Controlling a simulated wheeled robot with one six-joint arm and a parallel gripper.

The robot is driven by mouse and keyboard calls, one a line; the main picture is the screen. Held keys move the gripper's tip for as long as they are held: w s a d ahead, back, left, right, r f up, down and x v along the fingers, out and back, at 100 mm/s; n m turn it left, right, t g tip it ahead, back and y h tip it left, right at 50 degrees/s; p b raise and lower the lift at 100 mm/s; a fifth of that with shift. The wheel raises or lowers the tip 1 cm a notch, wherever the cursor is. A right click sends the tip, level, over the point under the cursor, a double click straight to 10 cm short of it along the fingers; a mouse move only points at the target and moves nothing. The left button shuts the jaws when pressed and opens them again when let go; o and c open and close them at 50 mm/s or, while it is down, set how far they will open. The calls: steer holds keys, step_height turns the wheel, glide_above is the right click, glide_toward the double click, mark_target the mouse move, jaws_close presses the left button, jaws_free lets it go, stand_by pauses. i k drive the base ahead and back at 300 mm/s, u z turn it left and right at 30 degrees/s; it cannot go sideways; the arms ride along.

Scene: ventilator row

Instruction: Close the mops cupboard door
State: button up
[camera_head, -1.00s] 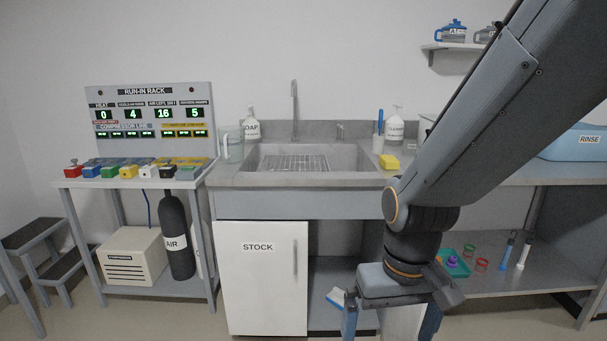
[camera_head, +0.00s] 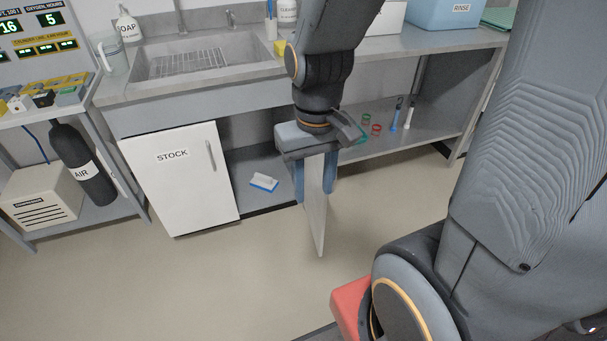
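The door I take for the mops cupboard door (camera_head: 316,222) is a pale panel standing open, out from under the counter. It is seen almost edge-on, and no label on it is visible. My gripper (camera_head: 314,185) points down over the panel, with one blue finger on each side of it. I cannot tell whether the fingers touch or press the panel. My gripper and arm hide its upper part and hinge side. The open bay (camera_head: 255,160) left of it shows a blue-and-white brush (camera_head: 264,182) on its floor.
The white STOCK door (camera_head: 182,180) is shut, left of the bay. The grey counter with sink (camera_head: 205,62) runs above. Red and green rings (camera_head: 376,130) and blue and white upright tools (camera_head: 401,113) stand on the low shelf at right. Floor (camera_head: 215,280) in front is clear.

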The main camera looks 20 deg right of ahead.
mark_target(316, 201)
steer(key=u, duration=3.15)
steer(key=k, duration=1.9)
steer(key=z, duration=2.25)
